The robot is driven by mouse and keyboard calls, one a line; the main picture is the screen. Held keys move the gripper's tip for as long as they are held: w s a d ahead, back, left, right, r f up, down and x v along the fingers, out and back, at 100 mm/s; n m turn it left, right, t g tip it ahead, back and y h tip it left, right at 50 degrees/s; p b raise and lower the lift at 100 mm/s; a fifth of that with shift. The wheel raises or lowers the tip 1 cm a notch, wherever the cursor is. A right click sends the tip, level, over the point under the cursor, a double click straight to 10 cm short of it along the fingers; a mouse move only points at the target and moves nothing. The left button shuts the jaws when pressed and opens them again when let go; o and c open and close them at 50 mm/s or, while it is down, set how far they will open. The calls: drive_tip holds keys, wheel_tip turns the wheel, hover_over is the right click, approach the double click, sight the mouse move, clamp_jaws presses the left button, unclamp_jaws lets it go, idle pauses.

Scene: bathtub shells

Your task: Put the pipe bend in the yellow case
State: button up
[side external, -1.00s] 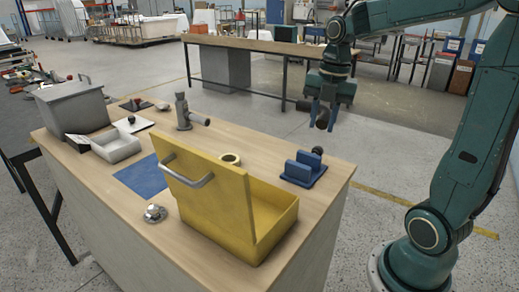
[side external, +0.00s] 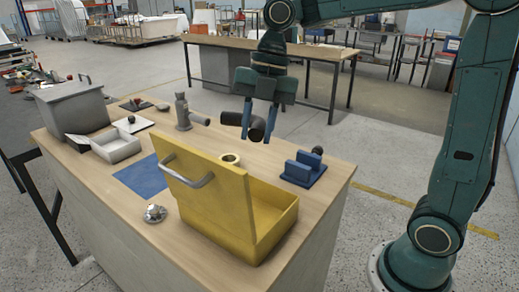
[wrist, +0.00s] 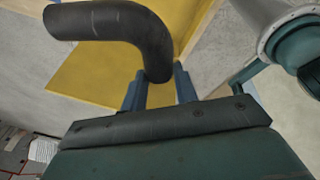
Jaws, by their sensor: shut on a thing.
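The pipe bend (side external: 238,119) is a dark grey curved tube. My gripper (side external: 258,136) is shut on one end of it and holds it in the air above the far side of the table. In the wrist view the pipe bend (wrist: 112,22) reaches out left from between my blue fingers (wrist: 160,90). The yellow case (side external: 275,205) stands at the table's near right with its lid raised, a metal handle on the lid. The lid hides part of its inside. The case (wrist: 95,75) also shows below the pipe bend in the wrist view.
A blue block fixture (side external: 304,170) stands right behind the case and a cream ring (side external: 229,159) lies behind its lid. A grey upright fitting (side external: 184,113), a blue mat (side external: 142,178), a metal knob (side external: 154,213), a grey open tray (side external: 116,147) and a grey lidded box (side external: 73,107) are farther left.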

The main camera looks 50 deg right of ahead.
drive_tip(key=shift+s+a+r, duration=0.1)
drive_tip(key=shift+a+r, duration=0.05)
drive_tip(key=shift+a, duration=0.6)
wheel_tip(320, 180, down, 20)
idle(0.7)
drive_tip(key=shift+f, duration=0.6)
drive_tip(key=o, duration=1)
drive_tip(key=shift+c, duration=0.2)
